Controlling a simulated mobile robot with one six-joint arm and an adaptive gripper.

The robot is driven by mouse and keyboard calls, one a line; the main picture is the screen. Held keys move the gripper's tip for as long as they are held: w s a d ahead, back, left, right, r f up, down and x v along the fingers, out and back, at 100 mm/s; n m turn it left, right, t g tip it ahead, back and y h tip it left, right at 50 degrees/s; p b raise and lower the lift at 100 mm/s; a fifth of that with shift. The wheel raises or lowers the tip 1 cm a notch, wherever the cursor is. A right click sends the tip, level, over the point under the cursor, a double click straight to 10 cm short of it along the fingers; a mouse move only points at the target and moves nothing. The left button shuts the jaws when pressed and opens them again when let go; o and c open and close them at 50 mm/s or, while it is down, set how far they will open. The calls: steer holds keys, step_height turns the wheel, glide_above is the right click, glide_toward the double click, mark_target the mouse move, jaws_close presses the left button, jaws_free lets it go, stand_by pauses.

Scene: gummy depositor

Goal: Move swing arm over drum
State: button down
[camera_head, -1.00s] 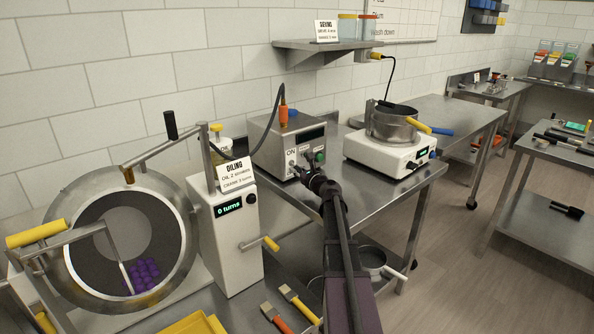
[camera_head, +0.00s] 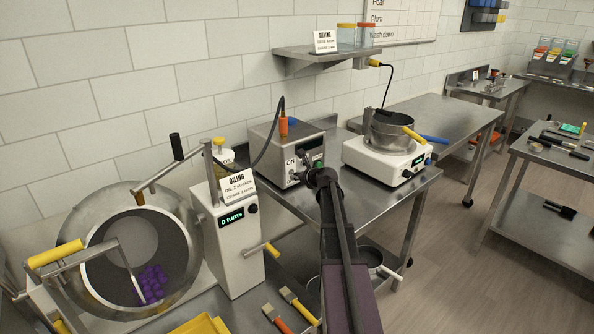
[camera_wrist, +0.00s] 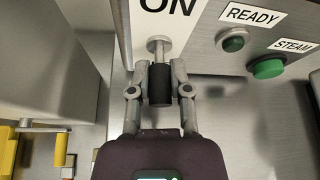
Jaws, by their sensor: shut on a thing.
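The drum (camera_head: 186,247) stands at the left in the head view, its open mouth facing me, with purple gummies (camera_head: 152,283) low inside. The swing arm (camera_head: 160,177) has an upright black handle (camera_head: 176,147) and runs left from the post by the oiling unit (camera_head: 233,245). Its brown-orange tip hangs near the drum's upper rim. My gripper (camera_head: 314,178) is away from the swing arm, at the front of the steel steam box (camera_head: 262,148). In the wrist view my gripper (camera_wrist: 160,88) is shut on a black knob (camera_wrist: 160,86) on a short metal stem below the ON label.
A yellow-handled crank (camera_head: 262,249) sticks out of the oiling unit. Brushes (camera_head: 299,306) and a yellow tray (camera_head: 200,325) lie in front. A sieve pan (camera_head: 390,132) stands on a white base at the right. A cable arches above the steam box.

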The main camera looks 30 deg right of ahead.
steer(key=g+p, duration=0.1)
steer(key=p, duration=0.1)
steer(key=r+g+p, duration=0.1)
steer(key=g+p, duration=0.1)
steer(key=shift+w+r+p, duration=0.2)
steer(key=shift+r+p, duration=0.05)
steer(key=shift+p, duration=0.15)
steer(key=shift+r+g+p, duration=0.1)
steer(key=shift+g+p, duration=0.8)
steer(key=shift+p, duration=0.2)
steer(key=shift+g, duration=0.3)
steer(key=c, duration=0.5)
jaws_free()
steer(key=shift+c, duration=0.2)
steer(key=shift+s+f+b, duration=0.1)
steer(key=shift+f+b, duration=0.2)
